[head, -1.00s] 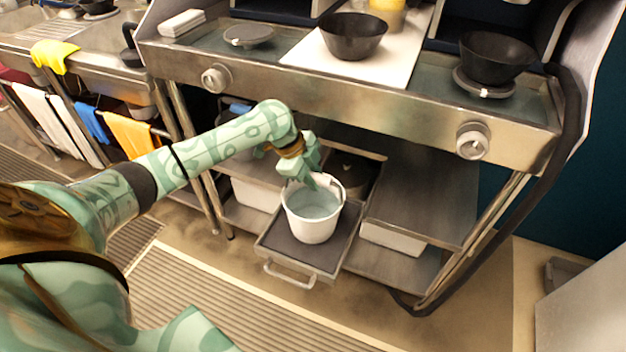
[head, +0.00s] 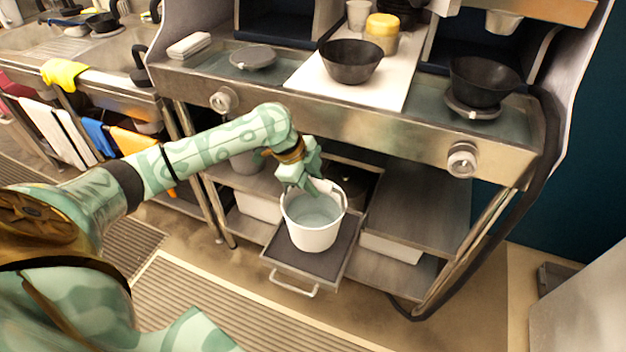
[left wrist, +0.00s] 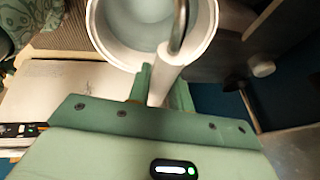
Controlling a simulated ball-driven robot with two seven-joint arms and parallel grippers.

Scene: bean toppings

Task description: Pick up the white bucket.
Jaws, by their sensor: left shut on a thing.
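The white bucket (head: 312,236) is upright over the pulled-out dark tray (head: 338,268) under the steel counter. I cannot tell whether its base touches the tray. My left gripper (head: 318,190) is at the bucket's far rim, shut on its handle. In the left wrist view the bucket (left wrist: 105,35) shows from above, with its white handle grip (left wrist: 166,84) between my left gripper's fingers (left wrist: 162,88). The fingertips are partly hidden by the handle. My right gripper is in neither view.
The steel counter (head: 330,118) overhangs the tray, with knobs on its front. A black bowl (head: 350,62) and another black bowl (head: 484,82) stand on top. A lower shelf (head: 425,195) lies right of the bucket. The floor in front is clear.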

